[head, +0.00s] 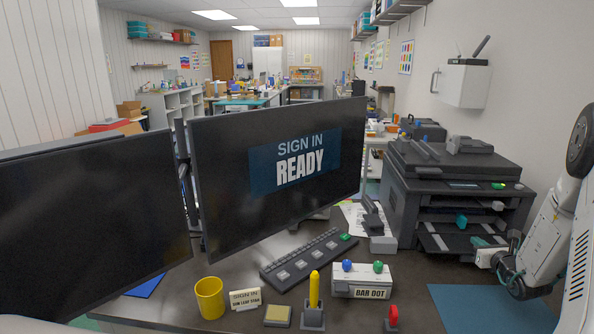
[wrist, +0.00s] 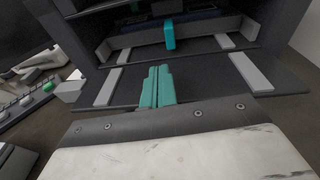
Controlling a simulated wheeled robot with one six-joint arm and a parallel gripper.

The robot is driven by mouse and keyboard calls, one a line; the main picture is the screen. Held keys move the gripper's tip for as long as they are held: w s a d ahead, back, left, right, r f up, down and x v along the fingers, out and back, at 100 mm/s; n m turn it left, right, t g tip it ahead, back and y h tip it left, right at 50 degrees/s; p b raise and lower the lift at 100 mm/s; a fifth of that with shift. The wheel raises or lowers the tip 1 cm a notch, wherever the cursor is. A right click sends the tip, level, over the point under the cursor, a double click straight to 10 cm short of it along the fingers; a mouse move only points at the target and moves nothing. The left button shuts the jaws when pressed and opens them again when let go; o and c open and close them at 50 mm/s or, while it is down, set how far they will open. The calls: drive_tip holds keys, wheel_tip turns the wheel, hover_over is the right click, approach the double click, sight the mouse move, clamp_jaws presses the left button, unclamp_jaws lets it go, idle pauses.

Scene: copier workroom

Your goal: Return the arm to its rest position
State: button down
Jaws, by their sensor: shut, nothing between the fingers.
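My white arm comes in from the right edge of the head view, above the desk's right side. My gripper (head: 480,242) points left at the front of the dark copier (head: 400,205). In the wrist view my gripper (wrist: 158,72) shows as two teal fingers side by side, shut with nothing between them. Ahead of the fingertips are the copier's open bay and its flat tray (wrist: 195,78) with light grey strips. A teal tab (wrist: 168,35) stands further inside the bay. I cannot tell whether the fingertips touch the tray.
A blue mat (head: 490,308) lies below my arm. Left of it are a red-knobbed stand (head: 392,318), a "BAR DOT" box (head: 362,281), a keyboard (head: 308,259) and a yellow mug (head: 209,297). A monitor (head: 275,170) reads "SIGN IN READY". A wall cabinet (head: 465,84) hangs above the copier.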

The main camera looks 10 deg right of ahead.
drive_tip(key=s+a+r+n+g+y, duration=0.4)
drive_tip(key=a+n, duration=0.3)
drive_tip(key=a, duration=0.4)
drive_tip(key=s+a+r+n+g+y, duration=0.3)
drive_tip(key=s+a+n+y, duration=0.15)
drive_tip(key=a+n, duration=0.4)
drive_tip(key=s+a+r+n+g+y, duration=0.4)
drive_tip(key=a+n+y, duration=0.15)
drive_tip(key=a, duration=0.75)
drive_tip(key=s+a+r+n+g+h, duration=0.1)
drive_tip(key=s+a+r+n+h, duration=0.1)
drive_tip(key=s+n, duration=0.3)
drive_tip(key=s+a+r+n+g+h, duration=0.1)
drive_tip(key=s+a+r+n+h, duration=0.2)
drive_tip(key=s, duration=0.8)
drive_tip(key=s+a+r+n+g+h, duration=0.1)
drive_tip(key=s+a+r+n+h, duration=0.1)
drive_tip(key=s+r+n+h, duration=0.4)
drive_tip(key=s+n, duration=0.2)
drive_tip(key=s, duration=0.1)
drive_tip(key=shift+a+n+g, duration=0.3)
drive_tip(key=shift+a, duration=0.05)
